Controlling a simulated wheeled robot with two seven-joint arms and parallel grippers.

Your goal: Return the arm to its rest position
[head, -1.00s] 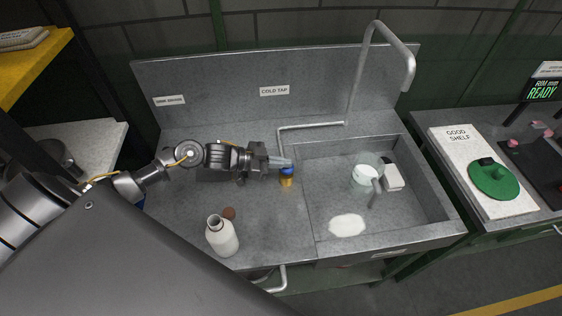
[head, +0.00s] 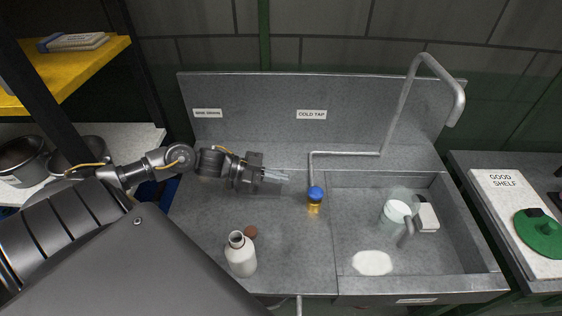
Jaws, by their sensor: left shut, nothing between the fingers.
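My left arm comes in from the left over the grey sink counter. My left gripper (head: 276,180) is shut and empty, pointing right. It is above the counter, to the left of the blue-topped brass tap knob (head: 315,194) and apart from it. My right gripper is not in view.
A white bottle (head: 241,256) stands on the counter with a brown cap (head: 250,233) beside it. A clear container with white contents (head: 396,212) and a white block (head: 428,217) are in the sink basin (head: 460,235). The bent tap pipe (head: 401,105) rises behind. Shelves stand at the left.

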